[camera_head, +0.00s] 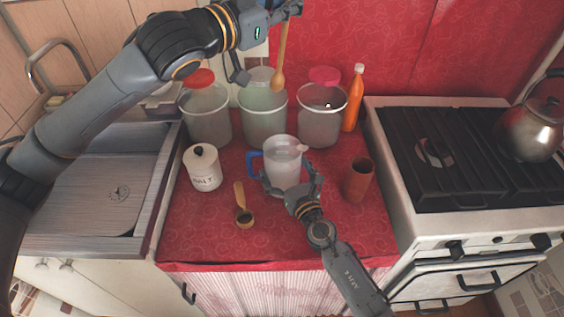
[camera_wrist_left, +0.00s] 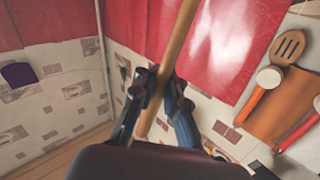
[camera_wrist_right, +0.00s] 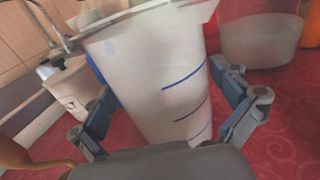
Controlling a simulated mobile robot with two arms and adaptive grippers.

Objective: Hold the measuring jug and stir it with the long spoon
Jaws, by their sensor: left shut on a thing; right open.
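The long wooden spoon (camera_head: 283,50) hangs bowl-down from my left gripper (camera_head: 288,8), high at the back of the counter. In the left wrist view the left fingers (camera_wrist_left: 158,88) are shut on its handle (camera_wrist_left: 180,35). The measuring jug (camera_head: 283,158), whitish with a blue handle, stands upright on the red cloth, below the spoon and nearer the front. My right gripper (camera_head: 291,190) is open at the jug's front, its fingers on either side. The right wrist view shows the jug (camera_wrist_right: 165,75), with blue marks, between those fingers; firm contact cannot be told.
Three large canisters (camera_head: 205,118) stand behind the jug, with an orange bottle (camera_head: 354,98) at their right. The stove (camera_head: 440,150) is at right, the sink at left.

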